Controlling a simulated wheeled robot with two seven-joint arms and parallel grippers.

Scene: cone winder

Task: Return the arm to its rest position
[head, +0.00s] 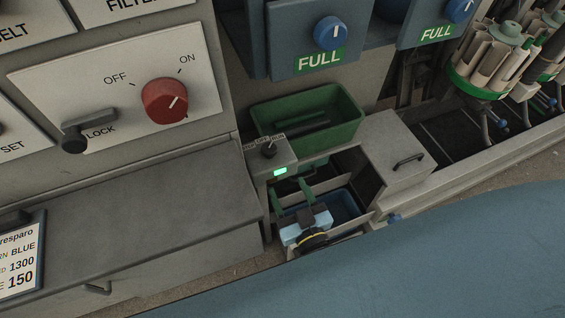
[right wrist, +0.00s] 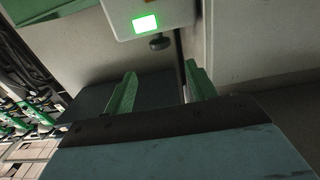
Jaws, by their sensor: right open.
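My right gripper (head: 291,195) is in the lower middle of the head view, over an open recess below a small control box. Its two green fingers stand apart with nothing between them. In the right wrist view the same gripper (right wrist: 160,76) shows its green fingers spread, pointing towards the control box with its lit green display (right wrist: 145,24). My left gripper is in neither view.
The control box (head: 280,156) with a knob stands close beyond the fingers. A green bin (head: 350,105) sits behind it, and a blue bin (head: 345,207) lies in the recess. A grey cabinet (head: 396,150) with a handle is to the right, a grey counter (head: 130,195) to the left.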

